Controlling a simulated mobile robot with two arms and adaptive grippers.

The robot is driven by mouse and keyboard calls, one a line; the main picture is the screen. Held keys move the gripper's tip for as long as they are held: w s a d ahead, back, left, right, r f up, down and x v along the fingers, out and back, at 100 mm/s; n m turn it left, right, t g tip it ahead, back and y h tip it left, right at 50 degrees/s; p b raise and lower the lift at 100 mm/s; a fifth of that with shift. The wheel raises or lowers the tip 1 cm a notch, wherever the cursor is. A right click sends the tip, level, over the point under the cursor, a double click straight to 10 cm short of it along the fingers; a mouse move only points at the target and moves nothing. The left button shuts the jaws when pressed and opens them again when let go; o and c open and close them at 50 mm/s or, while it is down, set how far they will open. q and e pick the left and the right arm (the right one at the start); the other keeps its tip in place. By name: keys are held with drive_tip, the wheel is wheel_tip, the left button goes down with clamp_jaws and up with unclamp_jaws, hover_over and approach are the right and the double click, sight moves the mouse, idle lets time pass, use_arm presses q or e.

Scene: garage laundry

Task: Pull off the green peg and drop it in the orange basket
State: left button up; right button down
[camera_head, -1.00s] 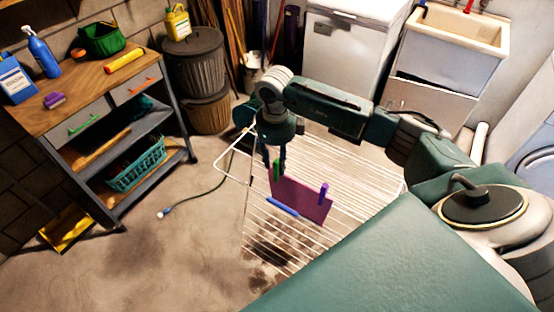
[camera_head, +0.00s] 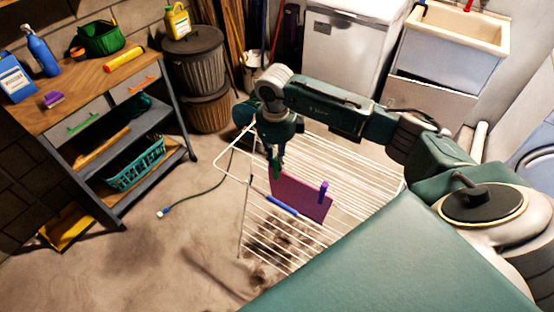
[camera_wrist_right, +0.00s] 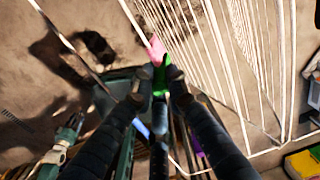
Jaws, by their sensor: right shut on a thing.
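The green peg (camera_head: 276,169) is at the upper left corner of a magenta cloth (camera_head: 298,197) on the white drying rack (camera_head: 350,165). My right gripper (camera_head: 274,158) reaches down from above and is shut on the green peg. In the right wrist view the peg (camera_wrist_right: 159,77) sits between both fingertips (camera_wrist_right: 160,84), with a bit of pink cloth (camera_wrist_right: 157,48) just beyond. A blue peg (camera_head: 282,206) and a purple peg (camera_head: 323,192) are also at the cloth. I cannot make out an orange basket. My left gripper is not in the head view.
A workbench (camera_head: 100,85) with bottles, drawers and a teal basket (camera_head: 136,163) stands at the left. Dark bins (camera_head: 193,65), a white appliance (camera_head: 345,45) and a sink (camera_head: 455,35) line the back.

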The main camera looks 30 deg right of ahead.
drive_tip(key=shift+r+p, duration=1.6)
drive_tip(key=shift+r, duration=1.2)
